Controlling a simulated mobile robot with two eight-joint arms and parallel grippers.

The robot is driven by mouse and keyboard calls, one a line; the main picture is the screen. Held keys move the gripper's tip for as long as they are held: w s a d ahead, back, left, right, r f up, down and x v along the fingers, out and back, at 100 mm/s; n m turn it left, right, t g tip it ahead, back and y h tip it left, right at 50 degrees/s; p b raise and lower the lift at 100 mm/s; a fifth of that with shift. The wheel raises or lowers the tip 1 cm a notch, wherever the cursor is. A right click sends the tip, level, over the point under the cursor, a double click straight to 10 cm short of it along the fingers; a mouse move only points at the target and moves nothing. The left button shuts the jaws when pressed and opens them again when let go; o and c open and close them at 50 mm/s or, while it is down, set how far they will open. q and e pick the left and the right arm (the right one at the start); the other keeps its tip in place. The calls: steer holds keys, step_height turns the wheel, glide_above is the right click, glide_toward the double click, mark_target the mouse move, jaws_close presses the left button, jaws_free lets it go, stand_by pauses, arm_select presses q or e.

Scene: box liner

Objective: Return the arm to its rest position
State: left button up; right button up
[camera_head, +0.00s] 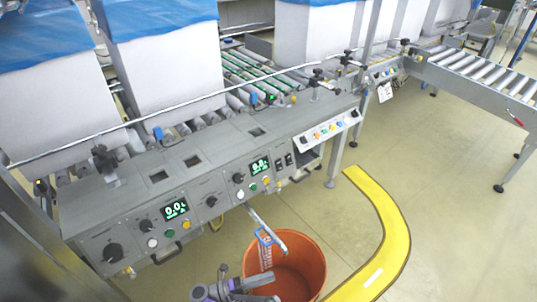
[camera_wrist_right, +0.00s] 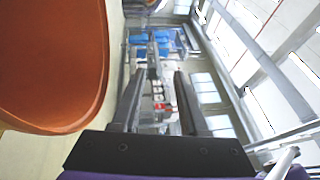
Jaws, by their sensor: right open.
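My right gripper (camera_head: 270,289) is at the bottom of the head view, in front of the orange bin (camera_head: 310,258) in the picture. In the right wrist view its two dark fingers (camera_wrist_right: 160,78) stand apart with nothing between them. The orange bin's curved wall (camera_wrist_right: 50,65) fills the upper left of that view, beside the fingers. I cannot tell the exact gap between gripper and bin. My left gripper is not in view.
A grey control panel (camera_head: 212,200) with lit displays runs along the conveyor. White boxes with blue liners (camera_head: 160,65) stand on the rollers. A blue-and-white item (camera_head: 265,250) is at the bin's rim. A yellow curved floor strip (camera_head: 392,225) lies right; open floor surrounds it.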

steer(key=w+d+r+n+t+y, duration=0.1)
steer(key=w+r+n+t+y, duration=0.5)
steer(key=r, duration=0.6)
steer(key=w+d+r+n+t+y, duration=0.1)
steer(key=w+r+n+t+y, duration=0.35)
steer(key=w+r+n, duration=0.6)
steer(key=w+d+r+n+t+y, duration=0.2)
steer(key=w+r+n+t+y, duration=0.35)
steer(key=r, duration=0.75)
steer(key=s+d+f+n+g+y, duration=0.1)
steer(key=s+d+f+n+g, duration=0.4)
steer(key=s, duration=0.9)
steer(key=s+d+f+n+g+y, duration=0.1)
steer(key=s+d+f+n+g, duration=0.35)
steer(key=s, duration=1.05)
steer(key=s+d+f+n+g+y, duration=0.15)
steer(key=s+d+f+g, duration=0.45)
steer(key=s, duration=0.8)
arm_select(q)
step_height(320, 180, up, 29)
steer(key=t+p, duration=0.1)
steer(key=p, duration=2.4)
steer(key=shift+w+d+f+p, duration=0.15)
steer(key=shift+p, duration=0.25)
arm_select(e)
step_height(320, 180, up, 29)
steer(key=shift+w+a+r+n, duration=0.2)
steer(key=shift+a+n, duration=0.15)
steer(key=shift+n, duration=0.05)
steer(key=shift+h, duration=0.25)
